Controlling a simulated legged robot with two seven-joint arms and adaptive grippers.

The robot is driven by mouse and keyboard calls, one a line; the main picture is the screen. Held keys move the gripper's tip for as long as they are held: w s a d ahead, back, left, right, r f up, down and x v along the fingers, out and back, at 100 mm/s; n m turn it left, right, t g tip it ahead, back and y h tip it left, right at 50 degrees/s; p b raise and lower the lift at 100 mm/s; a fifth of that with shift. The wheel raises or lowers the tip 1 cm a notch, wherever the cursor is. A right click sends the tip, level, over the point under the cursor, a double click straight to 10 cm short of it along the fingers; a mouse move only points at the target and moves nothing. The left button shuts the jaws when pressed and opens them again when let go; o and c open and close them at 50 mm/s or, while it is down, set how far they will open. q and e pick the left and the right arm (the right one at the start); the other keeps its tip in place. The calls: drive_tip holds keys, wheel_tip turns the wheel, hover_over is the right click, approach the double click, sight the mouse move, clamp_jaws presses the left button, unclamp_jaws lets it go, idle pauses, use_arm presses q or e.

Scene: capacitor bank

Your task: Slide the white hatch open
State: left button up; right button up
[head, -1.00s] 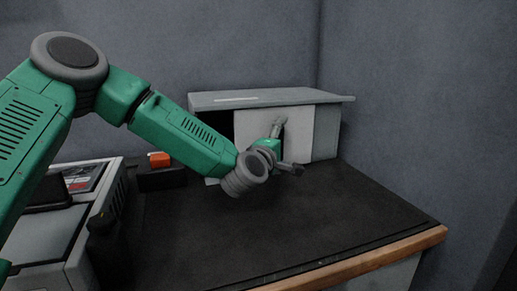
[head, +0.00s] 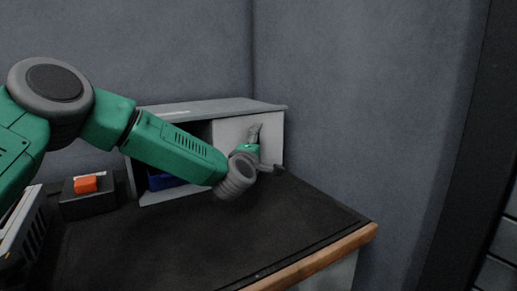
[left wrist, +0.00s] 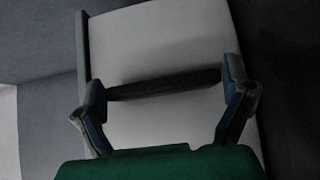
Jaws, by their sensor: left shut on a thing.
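The white hatch (head: 231,131) covers the right part of the grey cabinet's front, with its right edge close to the cabinet's right end. The left part of the front is open and dark inside. My left gripper (head: 266,149) is at the hatch's front, toward its right side. In the left wrist view, the hatch (left wrist: 165,45) fills the middle, and a dark bar handle (left wrist: 170,84) spans between the two fingers. The gripper is shut on this handle. My forearm hides the lower left part of the hatch. My right gripper is in neither view.
The cabinet (head: 215,106) stands on a black worktop (head: 170,245) with a wooden front edge (head: 325,257). A blue object (head: 166,181) shows inside the opening. A black box with an orange-red top piece (head: 86,184) stands left. Grey walls rise behind; the worktop's front is clear.

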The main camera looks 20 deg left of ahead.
use_arm(q)
drive_tip(key=o, duration=1.4)
drive_tip(key=shift+w+a, duration=0.1)
drive_tip(key=shift+a, duration=0.3)
drive_tip(key=shift+c, duration=0.2)
drive_tip(key=shift+f, duration=0.2)
drive_tip(key=s, duration=1.1)
drive_tip(key=shift+s+d, duration=0.4)
